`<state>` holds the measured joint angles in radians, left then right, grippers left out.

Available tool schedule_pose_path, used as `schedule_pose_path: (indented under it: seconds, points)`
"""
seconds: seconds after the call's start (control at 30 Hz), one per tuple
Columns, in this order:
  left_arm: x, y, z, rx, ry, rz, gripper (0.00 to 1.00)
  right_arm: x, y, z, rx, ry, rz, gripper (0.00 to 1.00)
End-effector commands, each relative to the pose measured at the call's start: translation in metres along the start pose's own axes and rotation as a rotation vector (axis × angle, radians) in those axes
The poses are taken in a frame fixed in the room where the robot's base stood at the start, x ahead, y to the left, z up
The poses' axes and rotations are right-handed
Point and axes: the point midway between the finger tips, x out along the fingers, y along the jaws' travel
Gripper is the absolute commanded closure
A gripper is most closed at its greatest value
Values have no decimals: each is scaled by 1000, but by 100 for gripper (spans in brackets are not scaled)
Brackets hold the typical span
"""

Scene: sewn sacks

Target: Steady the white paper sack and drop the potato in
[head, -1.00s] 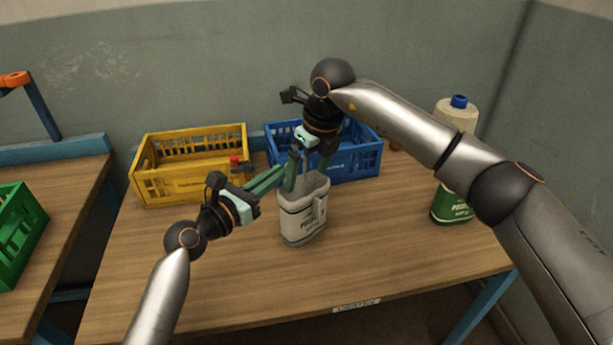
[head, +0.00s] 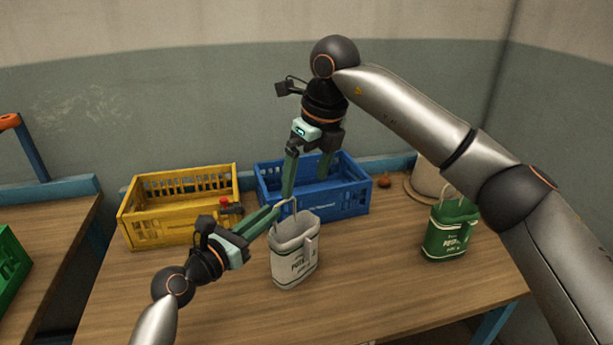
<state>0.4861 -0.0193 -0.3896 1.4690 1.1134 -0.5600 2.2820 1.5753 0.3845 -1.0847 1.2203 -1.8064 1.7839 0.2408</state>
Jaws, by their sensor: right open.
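The white paper sack (head: 293,263) stands upright on the wooden table, its mouth open and a thin loop handle up at its left side. My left gripper (head: 277,211) reaches in from the left; its fingers are close together at that handle and appear shut on it. My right gripper (head: 306,186) is above the sack, fingers pointing down, open with nothing between them. The inside of the sack is hidden.
A yellow crate (head: 182,232) and a blue crate (head: 345,198) stand at the back of the table. A green sack (head: 445,232) stands at the right, near a pale round container (head: 427,180) partly behind my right arm. The table front is clear.

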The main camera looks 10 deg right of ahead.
Motion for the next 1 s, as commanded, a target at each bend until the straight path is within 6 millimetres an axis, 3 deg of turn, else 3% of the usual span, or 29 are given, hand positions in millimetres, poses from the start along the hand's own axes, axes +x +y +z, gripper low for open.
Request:
schedule_pose_path:
  seconds: [0.23,0.57,0.73,1.0]
  points:
    - [0,0,0,0,0,0,57,0,0,0,0,0,0,2]
    - [-5,0,0,-1,0,1,57,-1,0,0,0,0,0,2]
    - [-28,0,0,0,1,1,57,-5,0,1,0,0,0,2]
    - [-86,0,-1,0,3,2,57,-9,0,2,0,0,0,2]
